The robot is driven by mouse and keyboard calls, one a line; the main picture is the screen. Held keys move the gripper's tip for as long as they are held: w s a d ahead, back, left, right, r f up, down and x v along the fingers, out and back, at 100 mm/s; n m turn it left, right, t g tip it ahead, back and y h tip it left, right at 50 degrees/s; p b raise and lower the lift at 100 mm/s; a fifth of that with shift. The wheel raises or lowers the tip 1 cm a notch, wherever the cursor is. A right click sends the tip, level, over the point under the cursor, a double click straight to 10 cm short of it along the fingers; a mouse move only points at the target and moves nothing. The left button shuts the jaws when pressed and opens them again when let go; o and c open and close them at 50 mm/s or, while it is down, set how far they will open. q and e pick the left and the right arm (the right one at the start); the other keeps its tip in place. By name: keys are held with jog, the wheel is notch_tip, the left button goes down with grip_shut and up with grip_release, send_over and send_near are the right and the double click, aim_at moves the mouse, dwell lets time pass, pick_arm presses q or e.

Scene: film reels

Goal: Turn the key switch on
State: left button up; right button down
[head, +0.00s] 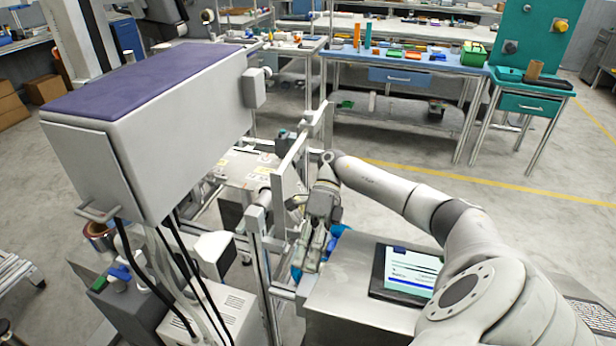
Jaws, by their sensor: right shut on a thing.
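My right arm comes in from the right. Its gripper (308,262) points down at the left edge of a grey metal cabinet top (350,270), beside an upright metal frame. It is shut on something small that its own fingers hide. Blue parts (338,230) show close beside the fingers; I cannot tell whether they touch. I cannot make out the key switch or whether it is on or off. My left gripper is not in view.
A tablet-like screen (408,272) lies on the cabinet top. A big grey box with a purple top (150,75) overhangs at the left, with black cables below. Workbenches (400,62) and a green panel (535,35) stand behind. Open floor (450,180) lies between.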

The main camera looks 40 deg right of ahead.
jog(key=c, duration=1.5)
grip_release()
jog(key=shift+v, duration=3.75)
jog(key=shift+w, duration=0.1)
